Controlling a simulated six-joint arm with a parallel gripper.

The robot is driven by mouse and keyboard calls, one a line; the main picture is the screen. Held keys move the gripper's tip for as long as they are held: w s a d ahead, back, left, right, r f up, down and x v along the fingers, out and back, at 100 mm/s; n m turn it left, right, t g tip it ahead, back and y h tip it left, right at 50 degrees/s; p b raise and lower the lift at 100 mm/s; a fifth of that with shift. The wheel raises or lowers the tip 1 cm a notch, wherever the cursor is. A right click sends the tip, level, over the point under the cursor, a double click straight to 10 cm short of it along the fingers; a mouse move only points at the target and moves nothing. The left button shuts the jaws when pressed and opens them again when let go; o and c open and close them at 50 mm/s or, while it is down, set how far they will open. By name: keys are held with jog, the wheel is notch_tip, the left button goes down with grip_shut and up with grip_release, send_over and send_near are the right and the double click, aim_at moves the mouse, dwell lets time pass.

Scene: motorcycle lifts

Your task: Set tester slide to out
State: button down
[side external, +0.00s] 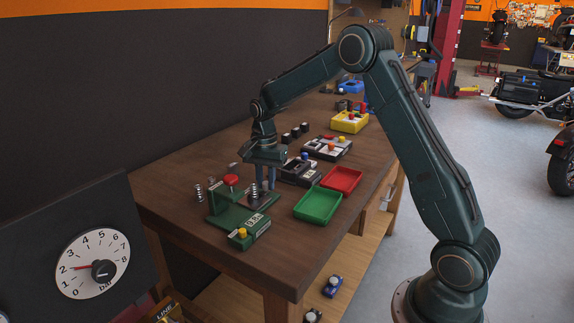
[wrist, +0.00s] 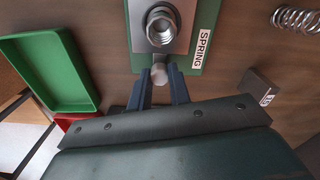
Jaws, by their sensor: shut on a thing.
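The spring tester has a green base (side external: 222,212) on the bench, with a red knob (side external: 231,180) on top. In the wrist view its green plate (wrist: 205,30) carries a SPRING label. Its slide is a grey plate (wrist: 135,25) with an upright coil spring (wrist: 161,24) on it; the spring also shows in the side view (side external: 253,188). My gripper (wrist: 160,77), pointing down at the slide's near end, is shut on a small grey knob (wrist: 160,72) there. The slide's far end is cut off in the wrist view.
A green tray (wrist: 45,70) and a red tray (side external: 342,180) lie beside the tester. A loose spring (wrist: 297,18) and a small dark block (wrist: 258,92) are on its other side. A green box with a yellow button (side external: 243,233) stands at the front.

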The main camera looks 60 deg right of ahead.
jog(key=shift+d, duration=0.3)
jog(key=c, duration=1.3)
grip_release()
jog(key=shift+a+r, duration=0.1)
jog(key=shift+r, duration=0.05)
notch_tip(320, 180, up, 14)
jog(key=shift+f, duration=0.2)
